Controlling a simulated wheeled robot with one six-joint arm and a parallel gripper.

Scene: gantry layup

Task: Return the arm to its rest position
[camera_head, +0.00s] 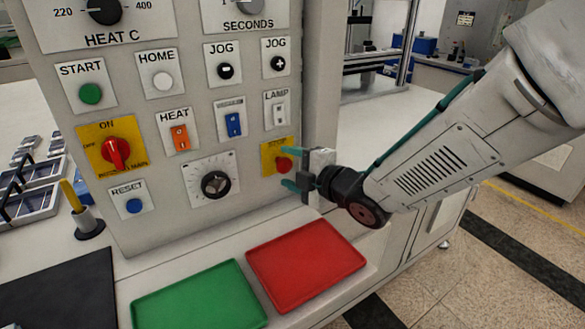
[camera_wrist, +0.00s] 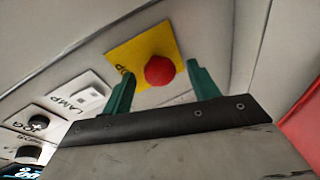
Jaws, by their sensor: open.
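My arm (camera_head: 440,165) reaches in from the right in the head view. My gripper (camera_head: 288,168) is at the lower right of the control panel, with its two green fingers apart. The fingers stand on either side of the red stop button (camera_head: 284,164) on its yellow plate. In the wrist view my gripper (camera_wrist: 162,92) is open and the red button (camera_wrist: 159,70) shows between the fingertips. Nothing is held. Whether the fingers touch the panel cannot be told.
The control panel (camera_head: 130,225) carries several switches and knobs, including the lamp switch (camera_head: 279,109) above the button. A red tray (camera_head: 306,264) and a green tray (camera_head: 199,298) lie below. A yellow-handled tool (camera_head: 72,196) stands at left. Open floor lies to the right.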

